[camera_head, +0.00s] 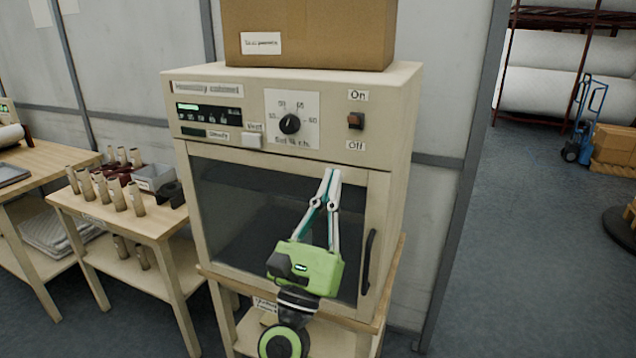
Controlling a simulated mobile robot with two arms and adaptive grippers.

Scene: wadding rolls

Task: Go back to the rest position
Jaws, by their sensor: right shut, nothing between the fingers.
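My right gripper (331,176) comes up from the bottom of the view. Its green body and slim fingers stand in front of the humidity cabinet (405,150). The fingers point upward, their tips close together, with nothing between them. The tips overlap the top edge of the dark glass door (240,205); whether they touch it I cannot tell. The cabinet door looks shut, with a dark handle (370,260) on its right side. A dial (290,124) and an on/off switch (355,121) sit on the panel above. My left gripper is not in view.
A cardboard box (310,30) sits on the cabinet. To the left, a low table (150,225) holds several brown tubes. On the right stand a rack with white rolls (550,90), a blue hand truck (588,110) and boxes (612,145). The floor (520,250) right of the cabinet is clear.

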